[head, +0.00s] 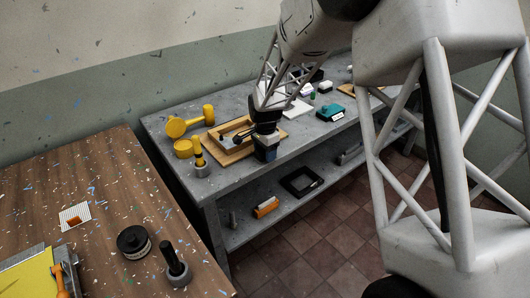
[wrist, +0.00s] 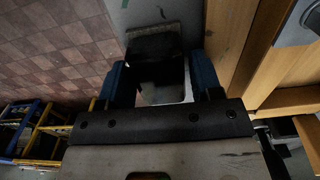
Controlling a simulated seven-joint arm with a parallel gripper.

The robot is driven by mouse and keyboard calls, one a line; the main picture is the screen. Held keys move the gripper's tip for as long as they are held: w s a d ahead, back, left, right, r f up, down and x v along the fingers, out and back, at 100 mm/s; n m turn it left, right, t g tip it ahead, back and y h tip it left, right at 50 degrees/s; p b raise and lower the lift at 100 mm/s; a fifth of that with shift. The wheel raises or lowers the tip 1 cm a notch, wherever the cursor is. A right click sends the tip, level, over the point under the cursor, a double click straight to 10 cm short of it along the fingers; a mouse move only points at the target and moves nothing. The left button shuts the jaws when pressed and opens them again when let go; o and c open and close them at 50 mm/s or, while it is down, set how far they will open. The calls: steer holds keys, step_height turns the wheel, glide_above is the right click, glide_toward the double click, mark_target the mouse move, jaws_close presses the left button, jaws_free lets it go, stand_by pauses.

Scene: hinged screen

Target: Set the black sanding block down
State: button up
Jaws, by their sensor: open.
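My gripper (head: 266,151) is over the front edge of the grey bench (head: 222,187), just in front of a wooden frame on a board (head: 237,151). In the wrist view my gripper (wrist: 160,82) is open, with one blue finger on each side. A dark block, apparently the black sanding block (wrist: 152,44), lies between and just beyond the fingers, near the bench edge. Its near part is in shadow, and I cannot tell whether a finger touches it. In the head view my gripper hides the block.
Yellow mallets (head: 190,121) and a yellow-handled tool (head: 199,160) stand left of the board. A teal box (head: 330,113) is to the right. The lower shelf holds a black tray (head: 301,181) and an orange item (head: 266,207). A wooden table (head: 110,190) stands at left.

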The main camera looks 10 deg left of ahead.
step_height(320, 180, up, 12)
stand_by(0.6)
stand_by(0.8)
steer(key=s+d+r+n+t, duration=0.1)
steer(key=s+d+r+n, duration=0.1)
steer(key=s+d+r, duration=0.5)
steer(key=s+d+r+n, duration=0.2)
steer(key=s+d+r, duration=0.2)
steer(key=s+d, duration=0.6)
steer(key=s+d+n, duration=0.2)
steer(key=s+d, duration=0.3)
steer(key=s, duration=0.7)
steer(key=s+d+n+t, duration=0.1)
steer(key=s+d, duration=0.5)
steer(key=s, duration=0.6)
steer(key=shift+s+d+f+n+t, duration=0.2)
steer(key=shift+s+n+t, duration=0.1)
steer(key=shift+n, duration=0.6)
